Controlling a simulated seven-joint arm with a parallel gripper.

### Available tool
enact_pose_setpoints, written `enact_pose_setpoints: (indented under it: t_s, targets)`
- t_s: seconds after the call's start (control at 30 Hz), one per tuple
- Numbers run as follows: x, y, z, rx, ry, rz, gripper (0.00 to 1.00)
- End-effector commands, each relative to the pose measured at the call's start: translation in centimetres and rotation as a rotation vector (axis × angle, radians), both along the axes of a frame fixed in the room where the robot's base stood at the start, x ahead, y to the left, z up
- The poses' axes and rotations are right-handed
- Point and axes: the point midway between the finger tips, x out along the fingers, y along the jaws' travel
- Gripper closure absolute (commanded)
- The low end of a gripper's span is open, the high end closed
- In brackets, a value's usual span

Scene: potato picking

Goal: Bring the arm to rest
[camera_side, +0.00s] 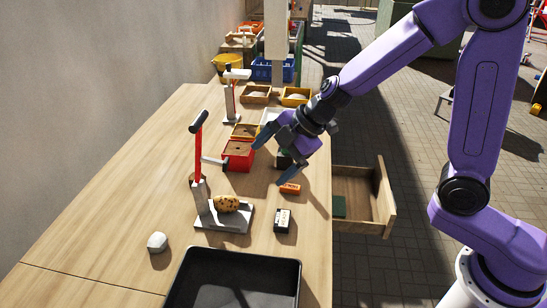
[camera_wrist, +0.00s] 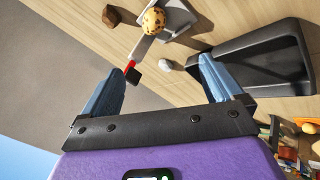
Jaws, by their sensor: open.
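My gripper (camera_side: 272,162) is open and empty, held above the wooden table (camera_side: 125,185) near its right edge. Its two blue fingers are spread wide in the wrist view (camera_wrist: 160,88), with nothing between them. A speckled potato (camera_side: 226,203) lies on the grey base of a press (camera_side: 236,217) with a red-handled lever, to the left of and below my gripper in the side view. The potato also shows at the top of the wrist view (camera_wrist: 154,20). My gripper is apart from the potato and the press.
A black tray (camera_side: 290,270) stands at the front. A white lump (camera_side: 157,242), a dark box (camera_side: 283,220), an orange block (camera_side: 290,188) and a red box (camera_side: 238,157) lie on the table. An open drawer (camera_side: 385,195) juts out right. A second lever stand (camera_side: 232,97) is farther back.

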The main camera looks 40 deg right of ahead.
Motion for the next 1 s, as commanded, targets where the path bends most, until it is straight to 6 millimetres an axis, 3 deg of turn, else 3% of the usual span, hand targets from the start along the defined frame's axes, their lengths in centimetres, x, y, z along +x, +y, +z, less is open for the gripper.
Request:
enact_pose_setpoints:
  t_s: [0.27,0.57,0.77,1.0]
  targets:
    - [0.2,0.0,0.5,0.014,-0.023,-0.021,0.06]
    - [0.2,-1.2,3.5,0.078,-0.137,-0.208,0.06]
    - [-1.8,-3.6,4.3,0.077,-0.14,-0.359,0.06]
    - [-6.8,-7.0,3.7,0.025,-0.042,-0.514,0.06]
